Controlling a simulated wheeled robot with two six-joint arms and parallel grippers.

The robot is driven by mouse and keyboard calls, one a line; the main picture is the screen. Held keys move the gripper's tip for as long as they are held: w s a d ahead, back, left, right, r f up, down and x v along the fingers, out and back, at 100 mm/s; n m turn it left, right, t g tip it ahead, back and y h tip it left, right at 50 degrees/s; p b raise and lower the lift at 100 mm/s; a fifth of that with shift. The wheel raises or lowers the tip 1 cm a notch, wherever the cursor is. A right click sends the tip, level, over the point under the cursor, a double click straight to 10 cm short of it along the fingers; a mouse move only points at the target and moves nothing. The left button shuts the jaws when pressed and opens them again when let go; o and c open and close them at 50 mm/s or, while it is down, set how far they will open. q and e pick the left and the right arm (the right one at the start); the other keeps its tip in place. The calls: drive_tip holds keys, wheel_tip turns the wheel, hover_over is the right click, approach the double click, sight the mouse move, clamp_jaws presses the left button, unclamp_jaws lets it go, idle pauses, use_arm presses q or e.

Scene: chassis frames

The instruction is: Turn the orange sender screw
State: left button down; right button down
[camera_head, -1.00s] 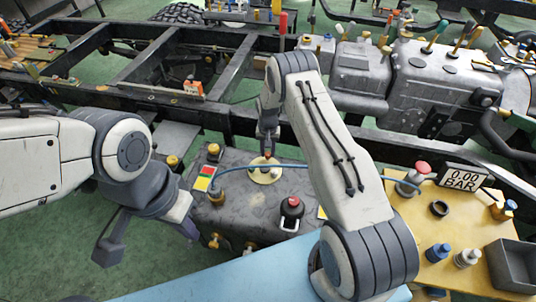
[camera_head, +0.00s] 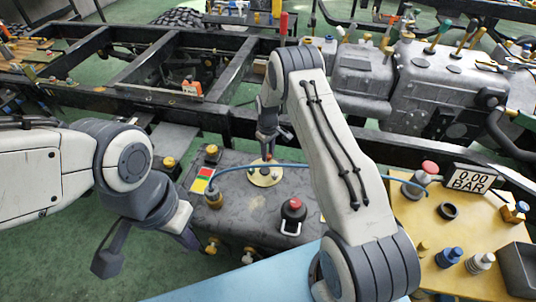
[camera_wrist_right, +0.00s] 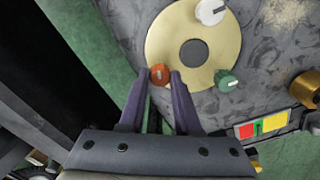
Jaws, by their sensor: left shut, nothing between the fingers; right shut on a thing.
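The orange sender screw (camera_wrist_right: 160,74) has a slotted head and sits at the edge of a round cream sender plate (camera_wrist_right: 172,30), which has a dark centre. My right gripper (camera_wrist_right: 161,77) is shut on the screw, one fingertip on each side. In the head view the plate (camera_head: 265,180) lies on top of the grey tank (camera_head: 245,212), with my right gripper (camera_head: 267,157) reaching down to it. A white screw (camera_wrist_right: 211,11) and a green screw (camera_wrist_right: 227,80) sit on the same plate. My left gripper (camera_head: 189,240) hangs left of the tank, shut and empty.
A blue hose (camera_head: 300,165) arches over the tank. A yellow bench with a 0.00 BAR display (camera_head: 470,179) is at right. Black frame rails (camera_head: 180,108) run behind.

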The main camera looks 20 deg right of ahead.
drive_tip(key=shift+n, duration=0.7)
drive_tip(key=c, duration=0.6)
unclamp_jaws()
wheel_tip(320, 180, up, 10)
drive_tip(key=shift+r+b, duration=0.25)
drive_tip(key=shift+b, duration=0.15)
